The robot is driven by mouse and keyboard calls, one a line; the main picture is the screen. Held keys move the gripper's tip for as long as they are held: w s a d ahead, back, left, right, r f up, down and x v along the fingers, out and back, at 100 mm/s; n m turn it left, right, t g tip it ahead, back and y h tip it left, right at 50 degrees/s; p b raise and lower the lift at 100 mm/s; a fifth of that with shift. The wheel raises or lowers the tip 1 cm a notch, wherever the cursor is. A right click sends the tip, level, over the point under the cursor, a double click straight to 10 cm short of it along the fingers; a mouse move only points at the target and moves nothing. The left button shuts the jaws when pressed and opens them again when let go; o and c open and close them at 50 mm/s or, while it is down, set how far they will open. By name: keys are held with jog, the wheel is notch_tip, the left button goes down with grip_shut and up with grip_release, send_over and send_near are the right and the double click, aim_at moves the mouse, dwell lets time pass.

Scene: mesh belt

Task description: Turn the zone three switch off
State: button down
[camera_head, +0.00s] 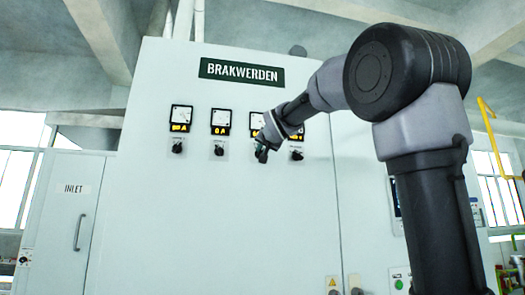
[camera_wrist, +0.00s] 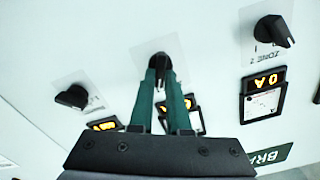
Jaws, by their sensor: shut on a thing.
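My gripper (camera_head: 262,152) reaches the third switch from the left on the pale cabinet. In the wrist view its two green fingers (camera_wrist: 161,92) are shut on that black rotary switch (camera_wrist: 160,64), one on either side of the knob. In the head view the gripper hides this switch. The third meter (camera_head: 257,120) above it is partly covered by my arm. In the wrist view that meter (camera_wrist: 188,103) has a lit yellow display, mostly hidden by the fingers. I cannot read the switch's position clearly.
The neighbouring switch marked ZONE 2 (camera_wrist: 272,31) has a meter (camera_wrist: 263,98) reading 0 A. The fourth switch (camera_wrist: 72,97) lies on the other side. The leftmost switch (camera_head: 178,146) stands farther off. A BRAKWERDEN sign (camera_head: 242,71) is above, and an INLET door (camera_head: 72,205) is left.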

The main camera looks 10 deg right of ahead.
jog(key=n, duration=0.6)
jog(key=shift+a, duration=0.15)
jog(key=n, duration=0.5)
jog(key=shift+a, duration=0.1)
dwell(0.3)
jog(key=c, duration=0.9)
grip_release()
jog(key=s, duration=1.1)
